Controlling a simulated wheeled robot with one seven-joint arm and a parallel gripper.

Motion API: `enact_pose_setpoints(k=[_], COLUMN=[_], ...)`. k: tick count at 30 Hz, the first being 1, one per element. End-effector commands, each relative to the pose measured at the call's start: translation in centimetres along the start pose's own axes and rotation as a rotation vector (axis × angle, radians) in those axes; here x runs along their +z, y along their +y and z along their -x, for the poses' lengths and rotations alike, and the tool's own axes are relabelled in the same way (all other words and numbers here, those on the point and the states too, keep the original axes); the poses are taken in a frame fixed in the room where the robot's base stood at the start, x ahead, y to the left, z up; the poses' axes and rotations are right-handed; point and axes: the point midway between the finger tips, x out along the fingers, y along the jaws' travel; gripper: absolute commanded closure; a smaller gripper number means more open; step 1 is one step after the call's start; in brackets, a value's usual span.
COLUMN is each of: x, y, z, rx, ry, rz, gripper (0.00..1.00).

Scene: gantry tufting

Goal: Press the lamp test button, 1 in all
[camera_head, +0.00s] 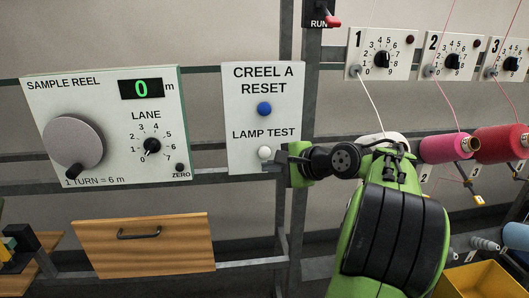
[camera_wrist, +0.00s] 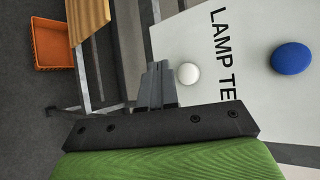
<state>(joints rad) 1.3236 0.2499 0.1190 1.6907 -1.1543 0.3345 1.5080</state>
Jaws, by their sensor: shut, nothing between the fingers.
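The lamp test button (camera_head: 265,153) is a small white round knob under the words LAMP TEST on a white panel (camera_head: 240,112). It also shows in the wrist view (camera_wrist: 188,73), just right of my fingertips. My gripper (camera_head: 281,158) is shut and empty, right beside the button at the panel's lower right edge. In the wrist view my closed fingers (camera_wrist: 159,72) point toward the panel's edge, and a small gap shows between them and the button in the picture. I cannot tell the depth between them. The blue reset button (camera_head: 264,108) sits above the white one.
The sample reel panel (camera_head: 105,92) with a crank and dial is at the left. A wooden drawer (camera_head: 145,245) is below it. Numbered dial panels (camera_head: 380,53) and yarn cones (camera_head: 447,147) are at the right. An orange bin (camera_wrist: 53,47) shows in the wrist view.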

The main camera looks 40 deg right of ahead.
Motion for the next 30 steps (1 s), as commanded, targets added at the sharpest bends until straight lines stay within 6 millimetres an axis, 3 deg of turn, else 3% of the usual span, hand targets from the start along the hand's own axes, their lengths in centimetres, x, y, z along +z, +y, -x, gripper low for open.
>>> enact_pose_setpoints(k=[4, 10, 30], x=[-0.8, -1.6, -1.7], y=[-1.4, -1.8, -1.7], z=[-1.2, -2.2, -2.3], rx=[0.001, 0.000, 0.000], ry=[-0.002, 0.000, 0.001], rz=[-0.002, 0.000, 0.000], gripper=[1.00, 1.00, 1.00])
